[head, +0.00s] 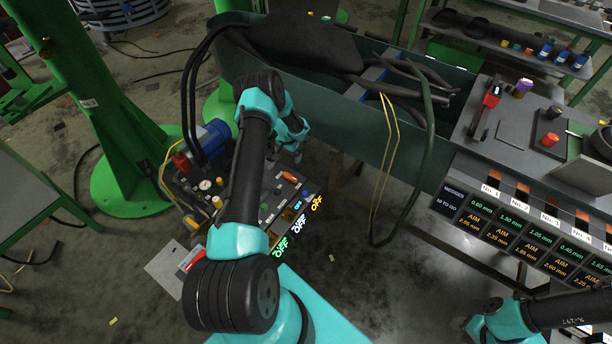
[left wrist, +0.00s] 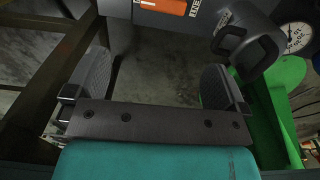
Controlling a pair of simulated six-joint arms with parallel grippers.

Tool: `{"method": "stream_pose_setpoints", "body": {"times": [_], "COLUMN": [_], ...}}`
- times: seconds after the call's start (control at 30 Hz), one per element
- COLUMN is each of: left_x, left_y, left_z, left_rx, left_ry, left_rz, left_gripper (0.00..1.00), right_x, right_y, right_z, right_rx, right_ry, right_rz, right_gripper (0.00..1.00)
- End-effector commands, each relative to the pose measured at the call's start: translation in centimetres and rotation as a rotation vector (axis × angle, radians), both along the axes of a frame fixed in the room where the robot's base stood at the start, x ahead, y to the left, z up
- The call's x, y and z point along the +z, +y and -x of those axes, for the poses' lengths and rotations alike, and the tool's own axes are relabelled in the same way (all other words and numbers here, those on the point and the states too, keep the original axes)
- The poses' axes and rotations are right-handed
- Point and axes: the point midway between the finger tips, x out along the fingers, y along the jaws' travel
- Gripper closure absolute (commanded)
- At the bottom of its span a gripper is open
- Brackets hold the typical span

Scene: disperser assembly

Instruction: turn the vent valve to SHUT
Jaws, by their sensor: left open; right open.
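An orange handle (head: 289,177) lies on the dark control panel (head: 248,212) in the head view. The left wrist view shows an orange bar (left wrist: 162,6) beside a partly cut-off white label. I cannot tell whether this is the vent valve, or read its setting. A grey loop-shaped part (left wrist: 246,42) stands right of it. My left gripper (head: 294,152) is just beyond the panel's far edge. In the left wrist view its fingers (left wrist: 155,88) are apart, with only floor between them. My right gripper (head: 462,323) shows partly at the lower right, open, far from the panel.
A round gauge (head: 204,184) and a blue motor-like part (head: 212,137) are on the panel's left. A green column (head: 97,105) stands further left. A long green trough (head: 335,100) with hanging hoses lies behind. A grey bench (head: 515,133) with tools stands at right.

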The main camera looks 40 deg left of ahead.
Motion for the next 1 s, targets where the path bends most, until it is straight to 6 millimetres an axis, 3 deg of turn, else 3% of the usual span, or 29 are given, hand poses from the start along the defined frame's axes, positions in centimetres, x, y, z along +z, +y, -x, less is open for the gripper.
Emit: {"method": "stream_pose_setpoints", "body": {"times": [0.1, 0.53, 1.0], "left_x": [0.0, -0.7, -6.9], "left_y": [0.9, 0.7, 0.7], "left_z": [0.1, 0.1, 0.1], "left_rx": [0.004, 0.003, 0.004], "left_ry": [0.005, 0.005, 0.004], "left_rz": [-0.010, -0.008, -0.009], "left_gripper": [0.00, 0.00, 0.00], "right_x": [0.0, 0.0, 0.0], "right_y": [0.0, 0.0, 0.0], "right_z": [0.0, 0.0, 0.0], "right_rx": [0.001, 0.000, 0.000], "right_ry": [0.000, 0.000, 0.000], "right_rz": [0.000, 0.000, 0.000], "right_gripper": [0.57, 0.57, 0.57]}}
